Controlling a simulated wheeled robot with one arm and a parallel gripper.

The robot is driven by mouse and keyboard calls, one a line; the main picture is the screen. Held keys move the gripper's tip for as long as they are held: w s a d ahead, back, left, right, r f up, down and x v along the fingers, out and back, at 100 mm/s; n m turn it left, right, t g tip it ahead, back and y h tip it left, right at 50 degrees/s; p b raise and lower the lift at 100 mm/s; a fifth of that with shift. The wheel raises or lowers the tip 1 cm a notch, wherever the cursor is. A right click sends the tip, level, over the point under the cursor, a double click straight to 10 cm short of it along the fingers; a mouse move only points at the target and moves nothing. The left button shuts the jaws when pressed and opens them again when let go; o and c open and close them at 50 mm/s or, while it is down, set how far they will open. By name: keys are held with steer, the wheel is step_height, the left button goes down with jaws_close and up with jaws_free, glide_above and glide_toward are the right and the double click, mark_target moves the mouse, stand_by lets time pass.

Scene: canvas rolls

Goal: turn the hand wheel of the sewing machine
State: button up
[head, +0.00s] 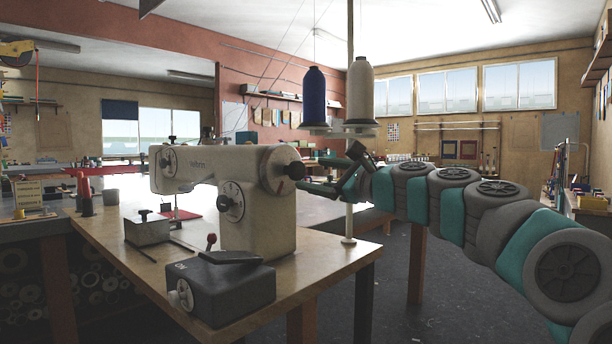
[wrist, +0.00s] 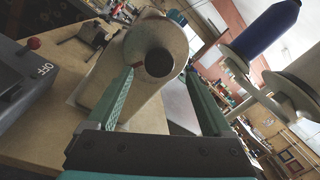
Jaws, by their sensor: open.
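The cream sewing machine (head: 205,172) stands on a wooden table. The wheel (wrist: 160,46) also shows near the top middle of the wrist view, facing the camera. My gripper (head: 314,176) is just right of the wheel, with teal fingers pointing at it. In the wrist view my gripper (wrist: 162,76) is open and empty, one finger on each side of the wheel's end. I cannot tell whether a fingertip touches it.
A grey switch box (head: 222,287) with a red-tipped lever stands at the table's front edge. Blue (head: 314,95) and white (head: 360,92) thread cones stand on a holder above my gripper, its pole (head: 349,222) close by. Open floor lies right of the table.

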steer(key=shift+v, duration=0.85)
